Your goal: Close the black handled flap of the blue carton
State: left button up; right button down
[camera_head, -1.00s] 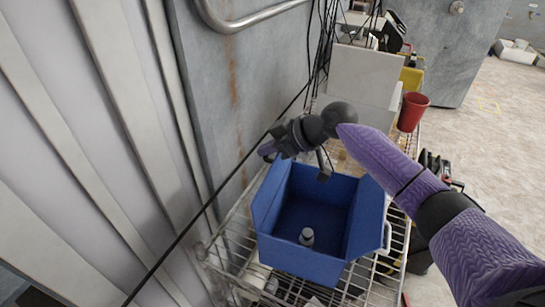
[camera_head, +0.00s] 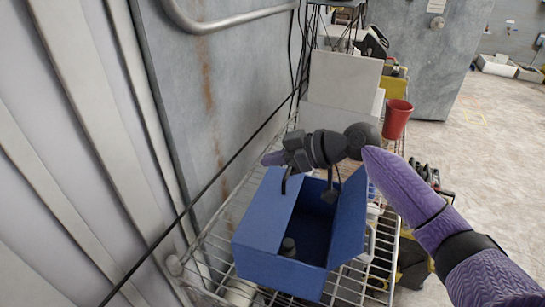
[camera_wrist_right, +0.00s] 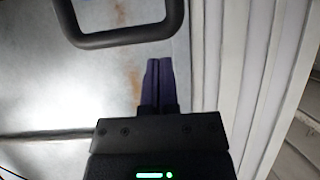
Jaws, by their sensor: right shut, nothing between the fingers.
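The blue carton (camera_head: 285,276) stands on the wire rack in the head view. Its left flap (camera_head: 264,214) is tilted inward over the left part of the opening. A dark curved handle (camera_head: 288,181) shows near that flap's far edge, just below my gripper. Its right flap (camera_head: 349,220) stands up, with a pale handle on its outer side. My right gripper (camera_head: 271,158) is shut and empty, above the carton's far side, pointing left. In the right wrist view, its purple fingers (camera_wrist_right: 158,84) are together, below and apart from a dark handle loop (camera_wrist_right: 120,40). My left gripper is out of view.
A red cup (camera_head: 397,119) and white boxes (camera_head: 343,83) are behind on the rack (camera_head: 222,244). A grey wall (camera_head: 225,100) and a black cable are close on the left. The floor at right is open.

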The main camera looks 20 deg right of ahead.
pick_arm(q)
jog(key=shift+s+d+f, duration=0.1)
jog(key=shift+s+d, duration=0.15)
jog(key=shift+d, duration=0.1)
pick_arm(e)
jog(key=shift+s+d, duration=0.2)
jog(key=shift+r+p, duration=0.65)
jog(key=shift+r, duration=0.2)
pick_arm(q)
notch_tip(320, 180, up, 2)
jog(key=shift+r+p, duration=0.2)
jog(key=shift+p, duration=0.25)
pick_arm(e)
notch_tip(320, 180, up, 10)
jog(key=shift+f, duration=0.2)
